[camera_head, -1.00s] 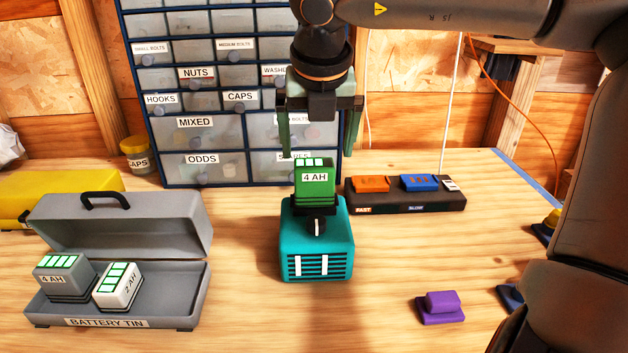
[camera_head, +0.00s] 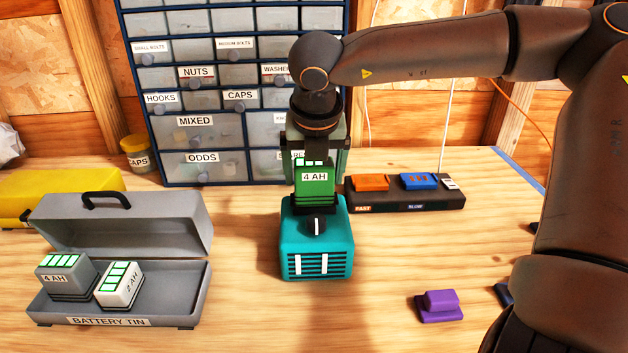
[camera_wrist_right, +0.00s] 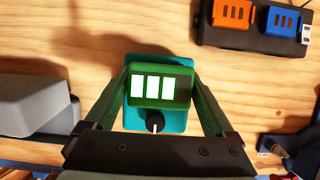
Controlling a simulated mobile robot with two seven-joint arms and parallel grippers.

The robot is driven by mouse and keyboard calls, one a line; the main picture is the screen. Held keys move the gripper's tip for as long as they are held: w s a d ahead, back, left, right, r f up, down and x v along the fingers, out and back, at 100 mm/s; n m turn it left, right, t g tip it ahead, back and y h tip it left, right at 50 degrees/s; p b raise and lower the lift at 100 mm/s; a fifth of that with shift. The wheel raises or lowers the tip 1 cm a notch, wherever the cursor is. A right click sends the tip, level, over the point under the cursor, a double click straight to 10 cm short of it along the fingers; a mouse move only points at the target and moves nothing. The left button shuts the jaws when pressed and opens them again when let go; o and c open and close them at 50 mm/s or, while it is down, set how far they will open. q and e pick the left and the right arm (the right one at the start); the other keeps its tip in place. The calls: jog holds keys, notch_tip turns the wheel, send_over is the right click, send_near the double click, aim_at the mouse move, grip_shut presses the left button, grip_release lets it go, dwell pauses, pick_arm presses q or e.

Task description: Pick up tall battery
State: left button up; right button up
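The tall green battery (camera_head: 314,188), labelled 4 AH, stands upright in the top of a teal device (camera_head: 318,250) with a black knob. My right gripper (camera_head: 316,160) is pointing down at the battery's upper part, partly hidden behind it in the head view. In the right wrist view the battery's top (camera_wrist_right: 160,87), with several lit white bars, lies between the two green fingers of my right gripper (camera_wrist_right: 160,85). The fingers are spread on either side, close to the battery's sides; I see no clear grip. My left gripper is not in view.
An open grey battery tin (camera_head: 195,290) at left holds a grey 4 AH battery (camera_head: 65,275) and a white 2 AH battery (camera_head: 118,285). A black charger (camera_head: 405,202) with orange and blue slots sits at right. A purple object (camera_head: 440,305) lies in front. Drawers (camera_head: 215,130) stand behind.

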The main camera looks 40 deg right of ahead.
jog(key=c, duration=1)
jog(key=shift+r, duration=0.1)
jog(key=shift+c, duration=0.5)
jog(key=shift+r, duration=0.1)
